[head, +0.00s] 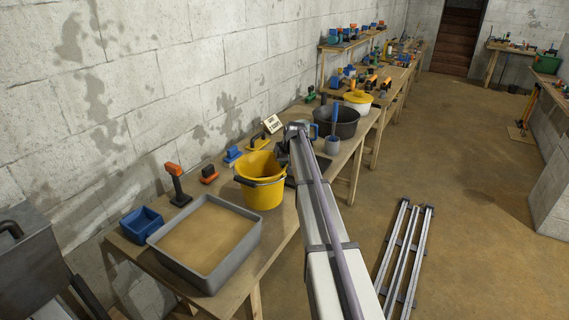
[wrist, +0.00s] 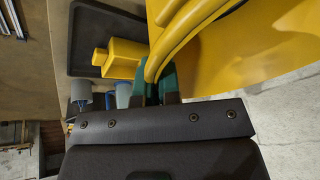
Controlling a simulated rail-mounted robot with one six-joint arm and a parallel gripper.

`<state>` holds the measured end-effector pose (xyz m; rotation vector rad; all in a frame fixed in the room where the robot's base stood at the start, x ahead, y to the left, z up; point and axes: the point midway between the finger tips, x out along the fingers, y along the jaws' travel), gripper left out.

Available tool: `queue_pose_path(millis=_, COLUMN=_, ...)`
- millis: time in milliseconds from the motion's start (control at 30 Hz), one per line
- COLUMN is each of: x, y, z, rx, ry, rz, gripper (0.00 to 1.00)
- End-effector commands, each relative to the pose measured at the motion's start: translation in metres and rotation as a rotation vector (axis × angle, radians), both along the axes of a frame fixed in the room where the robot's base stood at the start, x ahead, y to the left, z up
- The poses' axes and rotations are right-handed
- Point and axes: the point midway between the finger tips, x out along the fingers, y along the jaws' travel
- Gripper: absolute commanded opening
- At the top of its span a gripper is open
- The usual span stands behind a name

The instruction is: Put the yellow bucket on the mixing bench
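The yellow bucket (head: 261,183) is upright over the near wooden bench (head: 272,250), just right of the sand-filled grey tray; whether its base touches the bench is hard to tell. My gripper (head: 287,150) is at the bucket's upper right rim, partly hidden by my arm. In the wrist view the bucket (wrist: 240,55) fills the upper right, and my gripper's green fingertips (wrist: 156,82) are close together with the curved yellow rim running between them. They look shut on it. Which bench is the mixing bench is not marked.
The grey tray (head: 158,240) and a blue box (head: 141,224) stand left of the bucket. A black tub (head: 346,124), a grey cup (head: 332,146) and a yellow lidded pot (head: 358,98) stand beyond it. Metal rails (head: 405,255) lie on the open floor.

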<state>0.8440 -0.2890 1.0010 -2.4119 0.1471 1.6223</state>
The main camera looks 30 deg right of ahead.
Motion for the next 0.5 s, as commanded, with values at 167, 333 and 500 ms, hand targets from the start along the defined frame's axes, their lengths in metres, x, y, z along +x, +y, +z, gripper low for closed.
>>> queue_pose_path(millis=167, x=0.000, y=0.000, z=-0.007, rx=0.002, ry=-0.001, rz=0.000, gripper=0.00)
queue_pose_path(millis=333, x=0.000, y=0.000, z=-0.032, rx=0.002, ry=-0.001, rz=0.000, gripper=0.00)
queue_pose_path(millis=500, x=0.000, y=0.000, z=-0.046, rx=0.002, ry=-0.001, rz=0.000, gripper=0.00)
